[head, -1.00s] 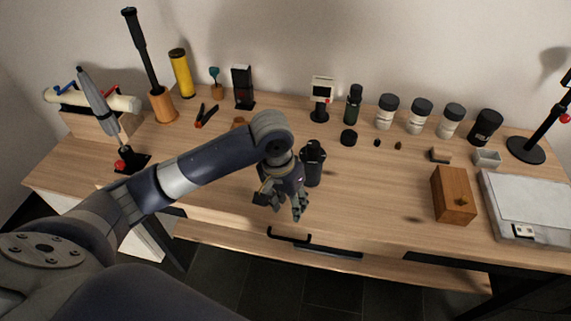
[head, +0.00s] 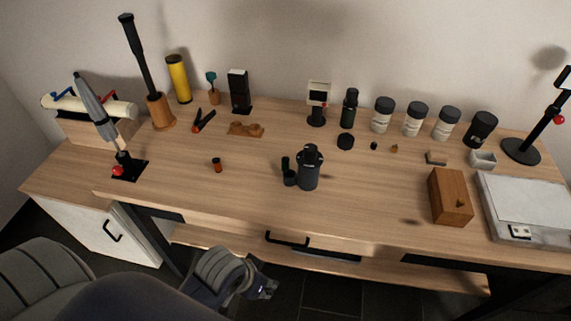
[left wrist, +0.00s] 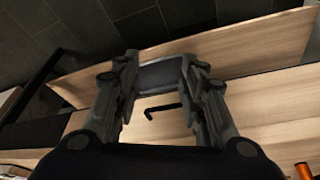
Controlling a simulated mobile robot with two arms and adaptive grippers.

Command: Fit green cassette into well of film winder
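The film winder (head: 309,172) is a dark upright body near the middle of the table, with a small dark cup-like well (head: 289,179) at its left foot. The green cassette (head: 285,162) is a small dark green cylinder standing upright at that well. Its lower end meets the cup's rim, but I cannot tell how deep it sits. My left gripper (head: 264,287) is off the table's front edge, low and apart from the winder. The left wrist view shows its fingers (left wrist: 158,68) spread with nothing between them. My right gripper is not in view.
A small orange cassette (head: 217,165) stands left of the winder, and a wooden holder (head: 246,130) lies behind it. A brown wooden box (head: 451,196) and a pale flat device (head: 530,205) are at right. Bottles and jars line the back. The front left tabletop is clear.

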